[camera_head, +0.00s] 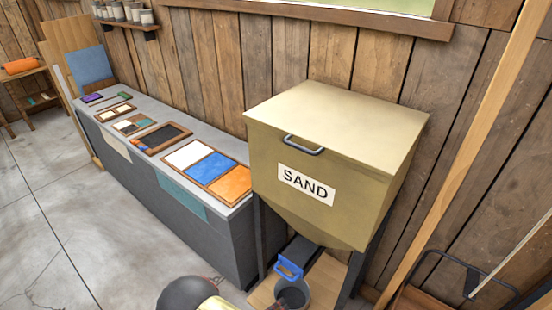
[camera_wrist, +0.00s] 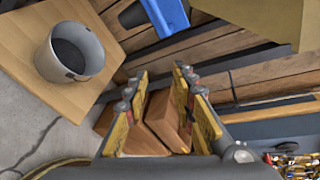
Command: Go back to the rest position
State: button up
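My gripper (camera_wrist: 161,82) has its yellow-padded fingers apart, with nothing held between them; brown wooden pieces show beyond the gap. In the head view, a dark rounded part of my arm and a bit of yellow show at the bottom edge, and the fingertips are not clear there. My gripper is apart from the grey bucket (camera_wrist: 88,62), which stands upright on a wooden board with dark material inside. The bucket also shows in the head view (camera_head: 303,287), under the sand bin. A blue handle (camera_head: 290,267) is just above it, also in the wrist view (camera_wrist: 166,14).
The tan sand bin (camera_head: 335,150) stands on dark legs against the plank wall. A long grey counter (camera_head: 226,225) with sample panels runs to the left. A leaning plank (camera_head: 450,165) and dark metal frame are at right. Concrete floor (camera_head: 60,225) is clear at left.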

jog(key=s+d+r+m+g+y, duration=0.25)
jog(key=s+r+m+g, duration=0.3)
jog(key=r+m, duration=0.55)
jog(key=s+d+r+m+g+y, duration=0.1)
jog(key=s+d+r+m+g, duration=0.55)
jog(key=m, duration=0.75)
jog(key=d+r+m+t+y, duration=0.2)
jog(key=r+m, duration=0.3)
jog(key=r, duration=0.4)
jog(key=s+d+r+m+t+y, duration=0.1)
jog(key=d+r+m+t+y, duration=0.2)
jog(key=r, duration=0.7)
jog(key=s+d+r+m+t+y, duration=0.1)
jog(key=d+r+m, duration=0.4)
jog(key=r, duration=0.5)
jog(key=shift+m+t+y, duration=0.65)
jog(key=shift+m+t, duration=0.25)
jog(key=shift+m, duration=0.1)
